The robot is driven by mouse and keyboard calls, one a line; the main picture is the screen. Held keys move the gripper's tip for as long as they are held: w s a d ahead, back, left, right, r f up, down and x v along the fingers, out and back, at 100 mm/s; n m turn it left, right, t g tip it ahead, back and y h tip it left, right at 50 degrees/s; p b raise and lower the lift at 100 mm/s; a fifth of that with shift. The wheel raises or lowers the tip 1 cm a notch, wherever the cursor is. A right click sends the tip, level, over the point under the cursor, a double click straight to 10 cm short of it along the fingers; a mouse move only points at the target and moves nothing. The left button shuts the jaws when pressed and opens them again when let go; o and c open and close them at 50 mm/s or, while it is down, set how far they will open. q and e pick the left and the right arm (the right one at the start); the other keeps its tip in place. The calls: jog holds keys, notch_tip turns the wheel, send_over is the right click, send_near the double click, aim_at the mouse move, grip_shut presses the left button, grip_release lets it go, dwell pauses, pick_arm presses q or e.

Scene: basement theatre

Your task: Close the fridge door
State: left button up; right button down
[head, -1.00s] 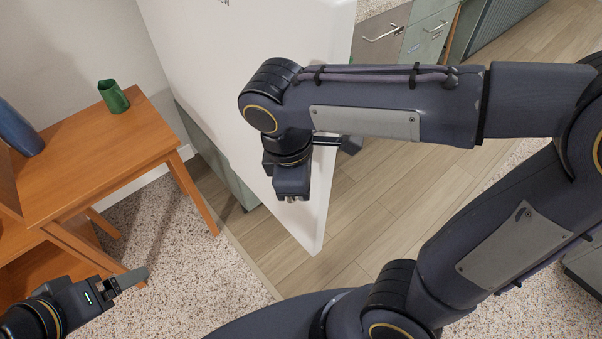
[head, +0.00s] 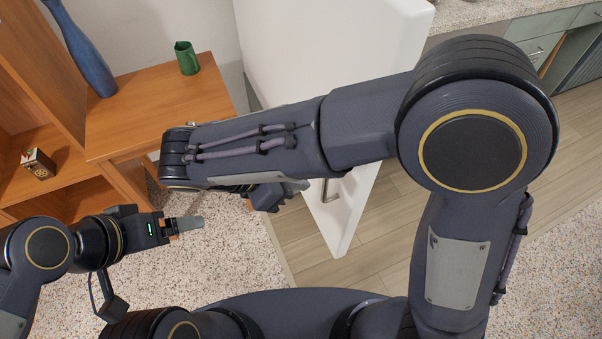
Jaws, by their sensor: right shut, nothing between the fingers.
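The white fridge door (head: 330,50) stands open in the head view, its edge running down to a lower corner above the wood floor. A metal handle (head: 332,190) shows low on it. My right forearm crosses in front of the door and hides its middle. My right gripper (head: 262,198) is shut and empty, partly hidden under the forearm, just left of the door's lower part; I cannot tell whether it touches the door. My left gripper (head: 188,225) is at lower left, away from the door, over the speckled floor. Its finger gap does not show clearly.
A wooden table (head: 130,110) with a green cup (head: 186,58) and a blue vase (head: 78,48) stands left of the door. A small box (head: 38,163) sits on a wooden shelf. Grey-green cabinets (head: 545,45) stand at upper right. Wood floor (head: 400,205) right of the door is clear.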

aim_at(348, 184)
jog(key=w+d+f, duration=0.1)
jog(key=d, duration=0.1)
jog(key=d+f, duration=0.2)
jog(key=d, duration=0.1)
jog(key=w+d+f, duration=0.1)
jog(key=d, duration=0.1)
jog(key=shift+w+d+f, duration=0.15)
jog(key=shift+w+f, duration=0.15)
jog(key=shift+w, duration=0.05)
jog(key=shift+w+d, duration=0.2)
jog(key=shift+d, duration=0.3)
